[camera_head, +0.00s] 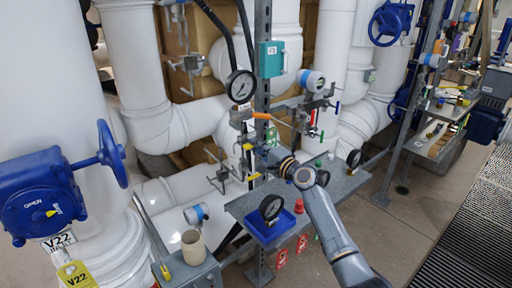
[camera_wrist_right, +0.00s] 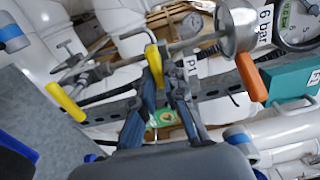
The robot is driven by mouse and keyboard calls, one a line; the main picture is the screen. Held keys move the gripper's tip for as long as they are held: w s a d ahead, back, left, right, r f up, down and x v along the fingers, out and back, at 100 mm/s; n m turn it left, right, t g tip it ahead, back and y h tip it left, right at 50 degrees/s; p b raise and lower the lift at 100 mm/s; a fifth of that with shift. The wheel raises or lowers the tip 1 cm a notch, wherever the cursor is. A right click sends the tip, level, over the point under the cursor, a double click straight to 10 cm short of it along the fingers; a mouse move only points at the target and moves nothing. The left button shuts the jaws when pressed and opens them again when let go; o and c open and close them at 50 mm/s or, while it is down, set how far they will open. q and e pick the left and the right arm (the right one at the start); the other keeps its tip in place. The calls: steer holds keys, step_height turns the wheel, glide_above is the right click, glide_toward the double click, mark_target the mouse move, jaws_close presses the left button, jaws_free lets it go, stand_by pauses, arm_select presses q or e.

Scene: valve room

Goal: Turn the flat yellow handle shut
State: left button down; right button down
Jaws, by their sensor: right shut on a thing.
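A flat yellow handle (camera_wrist_right: 155,66) sits on a thin pipe in the right wrist view, between the fingertips of my right gripper (camera_wrist_right: 163,80). The fingers are shut on it. In the head view this handle (camera_head: 247,147) shows small beside my right gripper (camera_head: 262,156), which partly hides the contact. A second yellow handle (camera_wrist_right: 66,103) stands apart to the left in the wrist view, and lower in the head view (camera_head: 253,177). My left gripper is not in view.
An orange handle (camera_wrist_right: 251,77) and a teal box (camera_wrist_right: 290,80) are close on the right in the wrist view. A steel post (camera_head: 262,100) stands behind.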

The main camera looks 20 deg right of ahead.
steer(key=c, duration=1.4)
jaws_free()
steer(key=v, duration=1.2)
